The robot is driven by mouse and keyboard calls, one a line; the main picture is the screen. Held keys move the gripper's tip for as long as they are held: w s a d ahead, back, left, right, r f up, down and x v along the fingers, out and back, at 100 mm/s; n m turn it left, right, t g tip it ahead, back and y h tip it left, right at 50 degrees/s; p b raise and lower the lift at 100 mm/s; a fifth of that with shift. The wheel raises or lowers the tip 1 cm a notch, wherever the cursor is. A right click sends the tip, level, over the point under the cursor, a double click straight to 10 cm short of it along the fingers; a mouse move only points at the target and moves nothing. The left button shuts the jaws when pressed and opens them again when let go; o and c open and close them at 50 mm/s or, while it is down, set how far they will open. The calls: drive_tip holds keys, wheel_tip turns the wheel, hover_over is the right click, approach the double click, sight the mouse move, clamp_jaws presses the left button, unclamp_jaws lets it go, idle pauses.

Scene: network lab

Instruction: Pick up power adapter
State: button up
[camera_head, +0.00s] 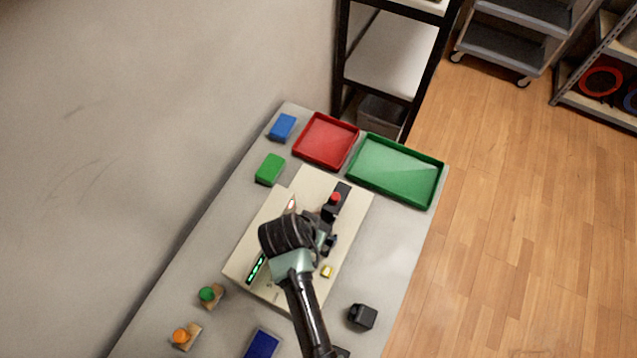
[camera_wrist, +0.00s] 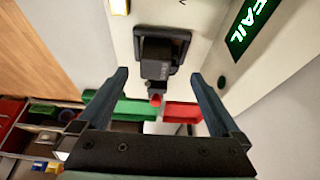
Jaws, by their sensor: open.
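A black block (camera_wrist: 155,66) sits in a dark socket frame (camera_wrist: 183,42) on a cream test unit (camera_head: 345,225). It lies ahead of my gripper, in line with the gap between the fingers; no contact shows. A second black block (camera_head: 362,316) lies loose on the table, right of the unit's near end. I cannot tell for sure which block is the power adapter. My gripper (camera_wrist: 156,105) is open and empty, with its fingers wide apart. In the head view my gripper (camera_head: 325,240) is over the unit, and my arm hides part of it.
The unit has a red knob (camera_head: 335,197) and a green display (camera_wrist: 252,22) reading FAIL. Red (camera_head: 325,141) and green (camera_head: 395,172) trays stand at the table's far end. Blue (camera_head: 282,127) and green (camera_head: 270,169) blocks lie left. The table's right strip is mostly clear.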

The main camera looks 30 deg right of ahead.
drive_tip(key=shift+x, duration=2.5)
drive_tip(key=shift+d, duration=0.15)
drive_tip(key=shift+r, duration=0.1)
clamp_jaws()
